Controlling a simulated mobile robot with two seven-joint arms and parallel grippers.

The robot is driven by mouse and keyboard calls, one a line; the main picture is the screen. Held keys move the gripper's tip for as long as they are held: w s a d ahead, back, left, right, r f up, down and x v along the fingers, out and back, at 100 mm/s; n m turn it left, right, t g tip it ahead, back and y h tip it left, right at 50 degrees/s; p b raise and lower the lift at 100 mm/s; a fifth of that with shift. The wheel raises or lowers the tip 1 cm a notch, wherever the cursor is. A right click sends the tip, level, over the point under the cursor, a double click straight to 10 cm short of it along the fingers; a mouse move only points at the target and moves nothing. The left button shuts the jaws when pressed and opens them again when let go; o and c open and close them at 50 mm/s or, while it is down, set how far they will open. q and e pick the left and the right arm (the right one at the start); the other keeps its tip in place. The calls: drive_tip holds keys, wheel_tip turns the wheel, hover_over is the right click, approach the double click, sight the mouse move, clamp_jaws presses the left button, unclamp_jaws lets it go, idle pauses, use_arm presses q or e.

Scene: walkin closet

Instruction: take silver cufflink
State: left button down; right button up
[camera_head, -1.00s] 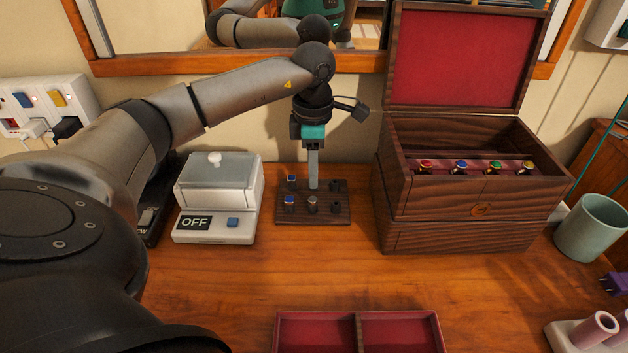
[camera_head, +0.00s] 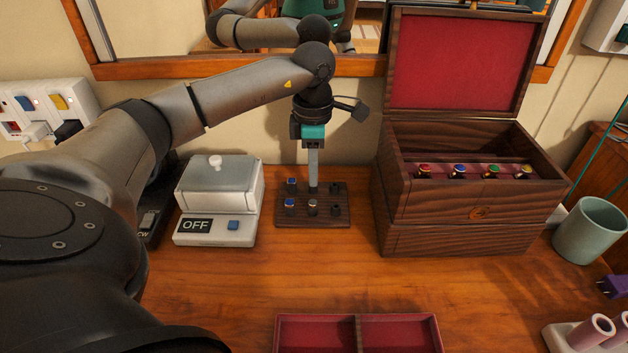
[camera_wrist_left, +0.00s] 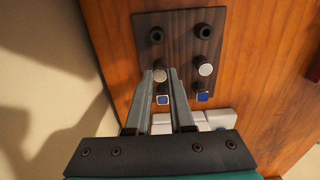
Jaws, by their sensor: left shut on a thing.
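A dark wooden stand (camera_head: 326,218) on the table holds cufflinks in two rows. My left gripper (camera_head: 313,188) points straight down over the middle of its back row. In the left wrist view its fingers (camera_wrist_left: 160,73) are shut on a round silver cufflink (camera_wrist_left: 160,76), which is still at its post. In the head view the fingers hide this cufflink. A second silver cufflink (camera_head: 312,203) stands in the front row. Two blue cufflinks stand to the left, one at the back (camera_head: 291,183) and one in front (camera_head: 290,203). The right posts are empty. My right gripper is out of view.
An open wooden box (camera_head: 460,235) with several coloured cufflinks stands right of the stand. A white device (camera_head: 215,228) marked OFF stands left. A red-lined tray (camera_head: 318,318) lies in front. A green cup (camera_head: 590,230) is far right. The middle of the table is clear.

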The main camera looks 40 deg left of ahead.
use_arm(q)
drive_tip(key=shift+r+p, duration=2.15)
drive_tip(key=shift+r, duration=0.4)
